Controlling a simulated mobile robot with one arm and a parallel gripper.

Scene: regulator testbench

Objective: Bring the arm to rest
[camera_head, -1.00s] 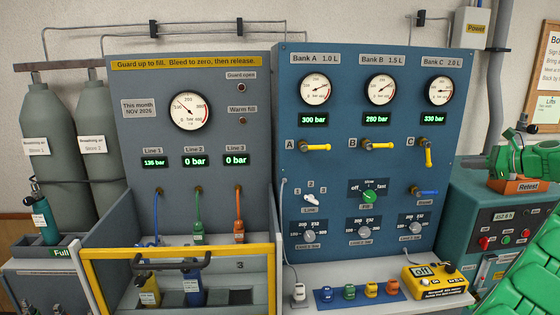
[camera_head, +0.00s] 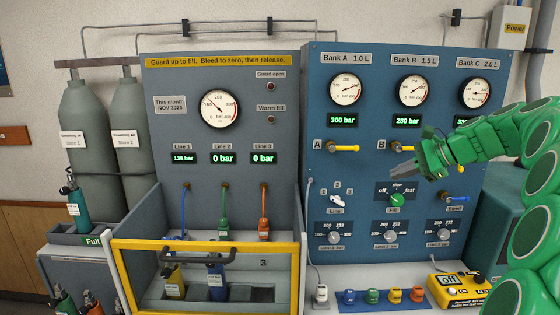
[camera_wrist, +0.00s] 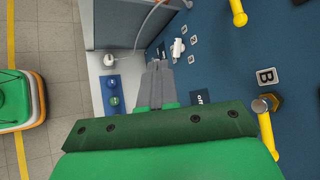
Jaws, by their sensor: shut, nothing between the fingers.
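My green arm (camera_head: 500,130) reaches in from the right in the head view, in front of the blue bank panel. In the wrist view, the closed fingers (camera_wrist: 157,68) point up the picture along the blue panel. The arm hides the Bank C valve and part of the Bank C readout. I cannot tell the exact gap between fingers and panel.
The Bank A valve (camera_head: 342,149) and Line selector (camera_head: 337,198) are left of the gripper. A yellow device (camera_head: 458,289) and coloured fittings (camera_head: 372,297) sit on the shelf below. The yellow guard (camera_head: 210,247) stands before the filling bay (camera_head: 225,275).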

